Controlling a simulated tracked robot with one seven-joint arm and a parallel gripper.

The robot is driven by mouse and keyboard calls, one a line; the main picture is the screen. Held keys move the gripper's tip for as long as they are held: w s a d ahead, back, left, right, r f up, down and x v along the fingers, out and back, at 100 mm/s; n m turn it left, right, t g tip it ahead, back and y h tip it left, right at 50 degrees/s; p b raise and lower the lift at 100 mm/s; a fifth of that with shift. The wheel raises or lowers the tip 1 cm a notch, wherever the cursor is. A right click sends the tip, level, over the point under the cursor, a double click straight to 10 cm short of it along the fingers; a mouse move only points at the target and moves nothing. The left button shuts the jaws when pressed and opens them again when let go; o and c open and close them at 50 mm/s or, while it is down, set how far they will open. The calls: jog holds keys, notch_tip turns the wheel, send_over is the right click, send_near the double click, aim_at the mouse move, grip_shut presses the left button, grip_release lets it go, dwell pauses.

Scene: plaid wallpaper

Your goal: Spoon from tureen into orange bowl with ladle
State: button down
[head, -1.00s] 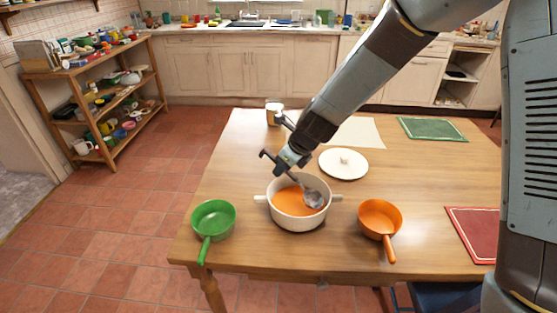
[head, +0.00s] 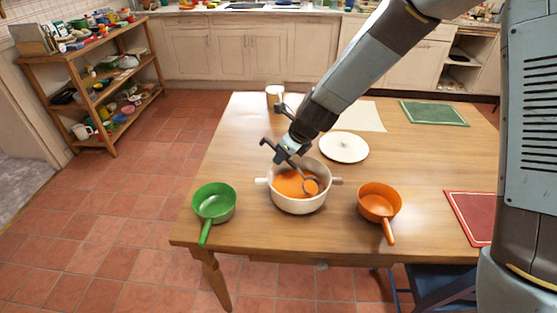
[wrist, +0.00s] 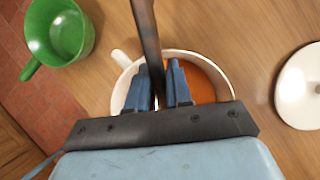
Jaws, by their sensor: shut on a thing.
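The white tureen (head: 298,206) stands near the front edge of the table and holds orange soup (head: 287,184). My gripper (head: 284,151) is above its back rim, shut on the handle of the ladle. The ladle's round head (head: 312,186) is inside the tureen at the right, with orange showing within its grey rim; I cannot tell how deep it sits. In the wrist view the dark ladle handle (wrist: 147,30) runs up between the fingers (wrist: 159,82), and its head is hidden. The orange bowl (head: 379,203) with a handle stands to the right, apart from the tureen.
A green pan (head: 214,203) stands left of the tureen. The white lid (head: 344,147) lies behind it to the right. A white mug (head: 275,95) stands at the back. Green (head: 434,113) and red (head: 470,217) mats lie at the right. Table between tureen and orange bowl is clear.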

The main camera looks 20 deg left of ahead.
jog(key=shift+r, duration=2.1)
jog(key=shift+a+h, duration=0.25)
jog(key=shift+h, duration=0.05)
jog(key=shift+a+h, duration=0.1)
jog(key=shift+h, duration=0.3)
